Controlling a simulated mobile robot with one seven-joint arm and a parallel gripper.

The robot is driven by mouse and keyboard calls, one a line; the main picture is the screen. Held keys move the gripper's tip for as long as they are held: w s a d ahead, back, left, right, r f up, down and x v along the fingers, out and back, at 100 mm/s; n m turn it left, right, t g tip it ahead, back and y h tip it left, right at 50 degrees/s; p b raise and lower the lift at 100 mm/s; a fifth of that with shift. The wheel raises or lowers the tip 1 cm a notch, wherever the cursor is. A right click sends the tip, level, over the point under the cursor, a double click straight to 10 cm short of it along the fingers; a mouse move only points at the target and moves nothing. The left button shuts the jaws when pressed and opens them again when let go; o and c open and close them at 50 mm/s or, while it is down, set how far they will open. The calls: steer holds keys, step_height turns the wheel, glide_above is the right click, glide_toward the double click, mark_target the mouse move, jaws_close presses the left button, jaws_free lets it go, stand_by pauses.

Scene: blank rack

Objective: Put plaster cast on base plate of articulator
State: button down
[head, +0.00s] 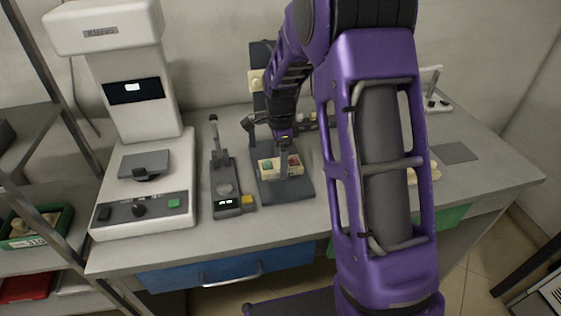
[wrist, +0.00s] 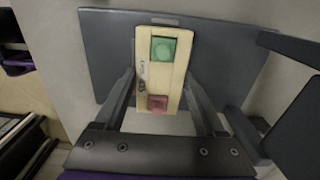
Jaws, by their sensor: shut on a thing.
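The plaster cast (head: 268,172) is a cream block with a green square and a red square on its top. It also shows in the wrist view (wrist: 159,77), between the two fingers. My gripper (head: 283,168) is shut on the cast, with one finger on each side. The dark grey base plate of the articulator (head: 302,190) lies under the cast; it fills much of the wrist view (wrist: 103,58). The cast is over the plate, roughly level. I cannot tell whether its underside touches the plate. One finger hides part of the cast in the head view.
A grey lever device (head: 226,188) with a small display stands left of the plate. A large white machine (head: 145,180) is farther left. A dark upright with a cream piece (head: 257,80) stands behind.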

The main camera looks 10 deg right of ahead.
steer(key=shift+f, duration=0.1)
jaws_free()
step_height(320, 180, up, 12)
steer(key=p, duration=0.2)
stand_by(0.4)
